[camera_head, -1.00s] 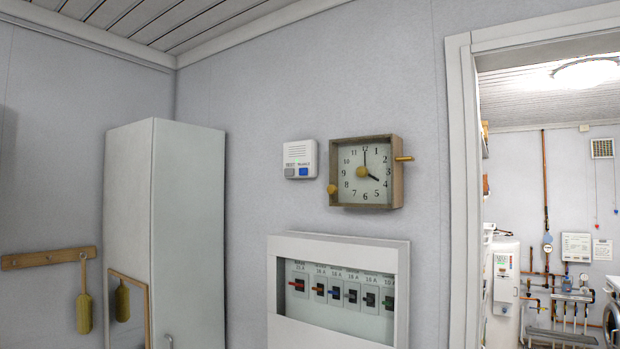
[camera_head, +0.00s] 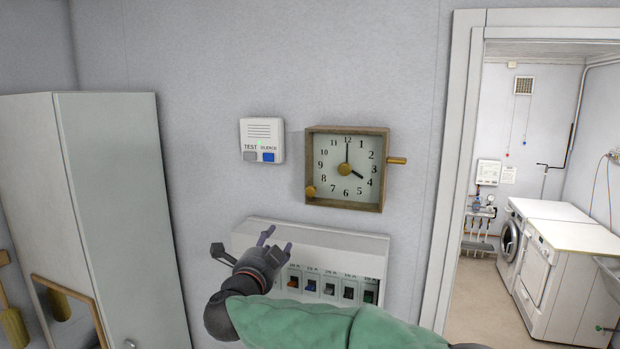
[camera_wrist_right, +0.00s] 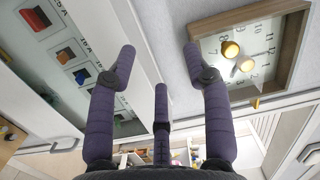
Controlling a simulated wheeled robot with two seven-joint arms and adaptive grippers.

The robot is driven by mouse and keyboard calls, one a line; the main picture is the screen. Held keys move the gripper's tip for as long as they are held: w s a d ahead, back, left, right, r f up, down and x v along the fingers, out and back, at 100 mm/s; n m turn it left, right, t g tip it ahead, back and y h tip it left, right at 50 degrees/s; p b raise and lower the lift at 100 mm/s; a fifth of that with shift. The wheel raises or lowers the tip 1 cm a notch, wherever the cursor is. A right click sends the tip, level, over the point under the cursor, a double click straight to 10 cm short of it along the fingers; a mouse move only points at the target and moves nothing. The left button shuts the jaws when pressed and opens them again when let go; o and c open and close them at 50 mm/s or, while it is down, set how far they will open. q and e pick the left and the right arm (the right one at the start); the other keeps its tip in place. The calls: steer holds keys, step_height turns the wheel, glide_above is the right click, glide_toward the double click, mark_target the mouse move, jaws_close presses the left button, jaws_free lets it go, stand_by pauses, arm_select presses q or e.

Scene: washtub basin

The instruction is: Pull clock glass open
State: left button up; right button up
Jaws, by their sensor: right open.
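A square wooden wall clock (camera_head: 345,168) with a white face hangs on the grey wall. A round brass knob (camera_head: 310,190) sits at the lower left of its front, and a brass peg (camera_head: 397,161) sticks out of its right side. The glass cannot be made out clearly. My right gripper (camera_head: 275,240) is open and empty, below and left of the clock, in front of the breaker box. In the right wrist view its spread fingers (camera_wrist_right: 160,70) show with the clock (camera_wrist_right: 290,60) at the upper right, apart from them. My left gripper is not in view.
A breaker box (camera_head: 375,245) with several coloured switches is on the wall below the clock. A white alarm unit (camera_head: 262,140) hangs left of the clock. A tall cabinet (camera_head: 120,200) stands at the left, and a doorway frame (camera_head: 455,170) is at the right.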

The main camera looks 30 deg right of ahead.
mark_target(310, 192)
steer(key=s+d+r+m+g+h+p, duration=0.1)
steer(key=s+d+r+m+g+p, duration=0.25)
steer(key=r, duration=0.65)
steer(key=shift+m+t, duration=0.35)
steer(key=shift+t, duration=0.4)
steer(key=p+x, duration=0.1)
steer(key=x, duration=0.8)
steer(key=shift+d, duration=0.25)
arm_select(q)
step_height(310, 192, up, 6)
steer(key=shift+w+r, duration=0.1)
arm_select(e)
steer(key=shift+r, duration=0.1)
jaws_close()
